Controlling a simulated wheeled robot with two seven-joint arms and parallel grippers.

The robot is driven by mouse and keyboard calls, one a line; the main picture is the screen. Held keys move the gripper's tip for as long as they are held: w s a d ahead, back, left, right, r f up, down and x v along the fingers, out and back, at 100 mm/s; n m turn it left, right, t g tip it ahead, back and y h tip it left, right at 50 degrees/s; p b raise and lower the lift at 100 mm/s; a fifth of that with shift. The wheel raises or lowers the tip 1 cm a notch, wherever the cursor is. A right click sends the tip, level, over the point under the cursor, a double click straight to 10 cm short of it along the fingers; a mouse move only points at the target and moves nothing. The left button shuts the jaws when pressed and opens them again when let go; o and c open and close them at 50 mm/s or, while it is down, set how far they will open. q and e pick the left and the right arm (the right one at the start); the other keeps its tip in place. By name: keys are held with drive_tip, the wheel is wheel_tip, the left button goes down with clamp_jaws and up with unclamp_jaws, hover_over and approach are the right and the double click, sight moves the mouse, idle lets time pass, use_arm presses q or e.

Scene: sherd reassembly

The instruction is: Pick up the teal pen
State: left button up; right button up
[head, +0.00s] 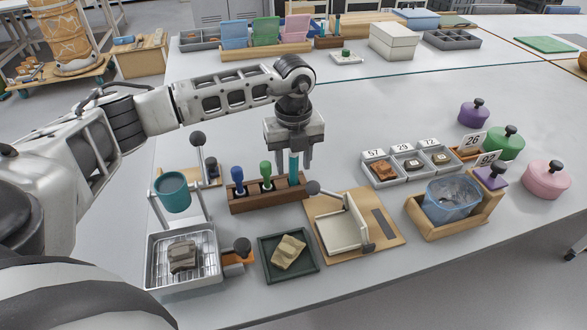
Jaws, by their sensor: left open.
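The teal pen (293,169) stands upright at the right end of a brown wooden holder (262,205). My left gripper (293,160) comes down over it from above, with its fingers pointing down. The fingers are apart, and the pen's upper part shows between them. I cannot tell whether either finger touches the pen. The pen's lower end is hidden in the holder. My right gripper is not in view.
A blue-handled tool (237,181) and a green-handled tool (266,173) stand in the same holder. A board with a white angled plate (337,233) is close on the right. A dark tray (265,273) with a sherd (289,252) lies in front.

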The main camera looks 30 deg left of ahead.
use_arm(q)
clamp_jaws()
